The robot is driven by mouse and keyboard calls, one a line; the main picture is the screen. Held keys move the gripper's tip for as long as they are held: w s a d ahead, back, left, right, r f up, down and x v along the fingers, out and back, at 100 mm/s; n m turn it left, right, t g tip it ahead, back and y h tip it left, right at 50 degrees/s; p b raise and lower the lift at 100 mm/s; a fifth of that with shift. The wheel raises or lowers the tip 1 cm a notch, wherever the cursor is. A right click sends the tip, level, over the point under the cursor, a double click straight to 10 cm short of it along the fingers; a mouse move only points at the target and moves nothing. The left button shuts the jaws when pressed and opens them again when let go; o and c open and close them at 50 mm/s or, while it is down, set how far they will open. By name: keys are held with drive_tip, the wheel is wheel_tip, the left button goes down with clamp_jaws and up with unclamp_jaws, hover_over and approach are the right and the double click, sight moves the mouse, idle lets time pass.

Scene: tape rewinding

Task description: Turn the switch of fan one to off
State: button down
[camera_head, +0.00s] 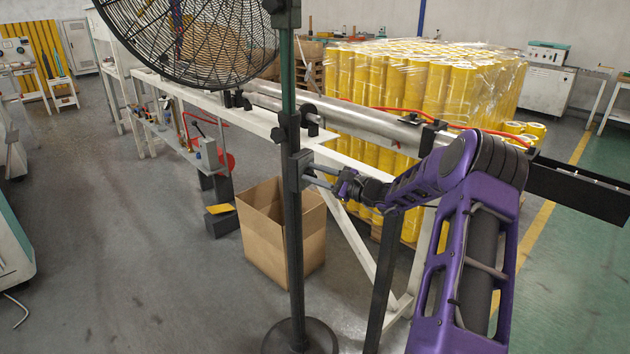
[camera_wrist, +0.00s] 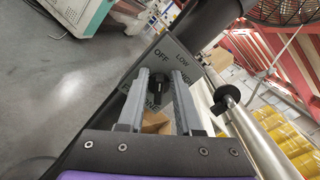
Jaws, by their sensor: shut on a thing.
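Fan one (camera_head: 190,40) is a black caged fan on a dark pole, at the top of the head view. Its grey switch box (camera_head: 298,170) is mounted on that pole. In the wrist view the box's tilted panel (camera_wrist: 185,62) reads OFF and LOW. More lettering is partly hidden by the fingers. A black rotary knob (camera_wrist: 157,88) with a pale mark sits on the panel. My gripper (camera_wrist: 160,76) is shut on the knob, one grey finger on each side. In the head view my gripper (camera_head: 318,176) reaches the box from the right. The knob is hidden there.
A cardboard box (camera_head: 262,235) stands open on the floor behind the pole. A white-framed machine with a long metal roller (camera_head: 350,122) runs behind the arm. Wrapped yellow rolls (camera_head: 430,88) stand beyond it. Grey floor at the left is largely clear.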

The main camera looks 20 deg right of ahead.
drive_tip(key=shift+f+n, duration=0.1)
drive_tip(key=shift+n, duration=0.2)
drive_tip(key=c, duration=0.9)
unclamp_jaws()
drive_tip(key=p+v, duration=0.1)
drive_tip(key=v, duration=1.6)
drive_tip(key=shift+s, duration=0.25)
